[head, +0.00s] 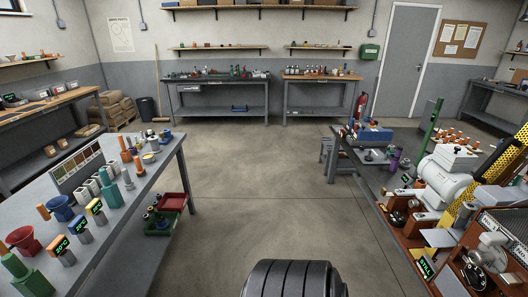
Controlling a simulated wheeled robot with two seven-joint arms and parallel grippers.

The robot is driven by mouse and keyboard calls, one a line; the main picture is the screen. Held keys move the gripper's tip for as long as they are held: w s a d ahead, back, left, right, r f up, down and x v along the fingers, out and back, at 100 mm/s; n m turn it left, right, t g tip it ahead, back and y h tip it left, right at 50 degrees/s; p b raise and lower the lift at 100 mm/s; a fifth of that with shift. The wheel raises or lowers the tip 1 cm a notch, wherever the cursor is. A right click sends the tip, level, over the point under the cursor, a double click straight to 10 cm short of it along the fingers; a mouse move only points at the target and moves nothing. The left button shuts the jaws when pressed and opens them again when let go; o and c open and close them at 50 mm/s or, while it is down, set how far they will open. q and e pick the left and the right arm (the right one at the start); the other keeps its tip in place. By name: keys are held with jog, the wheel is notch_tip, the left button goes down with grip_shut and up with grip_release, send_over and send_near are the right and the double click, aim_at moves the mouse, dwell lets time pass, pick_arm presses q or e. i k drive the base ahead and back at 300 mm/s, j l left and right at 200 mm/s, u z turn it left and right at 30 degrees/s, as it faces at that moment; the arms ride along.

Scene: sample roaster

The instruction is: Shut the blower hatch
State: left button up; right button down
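The sample roaster stands on the right-hand bench (372,190). A white motor-like housing (447,175) sits on it beside a yellow perforated guard (468,208). A smaller light-grey rounded housing (490,255) that looks like a blower is at the lower right, with a dark dial close by. I cannot make out which part is the blower hatch, nor whether it is open or shut. A small green-lit display (425,267) stands near the blower-like part. Neither of my grippers is in view.
The left bench (95,262) carries bottles, funnels and several lit displays. A red bin (172,202) and a green bin (163,225) are beside it. A stool (327,152) stands by the right bench. The floor (265,185) between the benches is clear.

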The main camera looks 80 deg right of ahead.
aim_at(434, 239)
jog(key=z, duration=2.7)
